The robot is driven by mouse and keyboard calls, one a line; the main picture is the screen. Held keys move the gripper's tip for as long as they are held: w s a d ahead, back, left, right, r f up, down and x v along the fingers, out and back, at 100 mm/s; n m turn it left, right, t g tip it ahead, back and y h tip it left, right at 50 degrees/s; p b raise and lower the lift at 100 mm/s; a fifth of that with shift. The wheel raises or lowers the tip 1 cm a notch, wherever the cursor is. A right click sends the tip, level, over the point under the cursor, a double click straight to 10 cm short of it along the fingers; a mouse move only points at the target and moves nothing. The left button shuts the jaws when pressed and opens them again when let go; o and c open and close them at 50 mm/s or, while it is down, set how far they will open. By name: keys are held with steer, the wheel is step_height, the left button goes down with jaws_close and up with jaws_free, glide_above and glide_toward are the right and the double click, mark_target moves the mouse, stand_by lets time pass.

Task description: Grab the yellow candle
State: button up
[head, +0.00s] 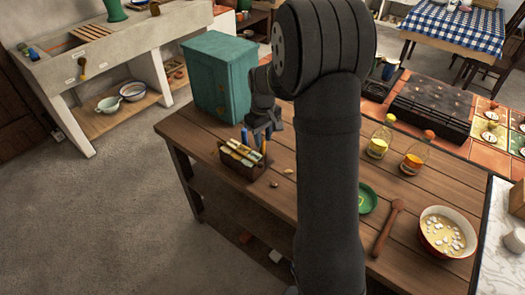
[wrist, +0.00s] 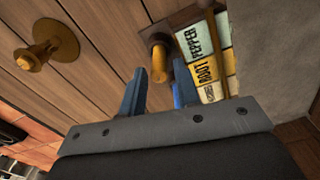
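My gripper (head: 256,142) points down over the left part of the wooden table, just above a small wooden crate (head: 242,170). In the wrist view my gripper's blue fingers (wrist: 159,72) stand apart with a gap between them. A short amber-yellow cylinder (wrist: 160,52), which looks like a candle, stands by the crate's edge, just beyond the fingertips and in line with the gap. No contact with it shows. A second amber piece (wrist: 32,60) on a round base stands apart on the table to the left. I cannot tell surely which piece is the yellow candle.
The crate holds several labelled packets (wrist: 207,72). A teal cabinet (head: 218,75) stands behind it. A yellow jar (head: 378,148), an orange jar (head: 412,162), a green plate (head: 367,198), a wooden spoon (head: 387,228) and a bowl (head: 448,230) lie to the right.

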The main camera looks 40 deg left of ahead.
mark_target(262, 151)
steer(key=f, duration=0.5)
steer(key=shift+w+a+f, duration=0.1)
steer(key=shift+w+a, duration=0.1)
steer(key=shift+a, duration=0.15)
jaws_close()
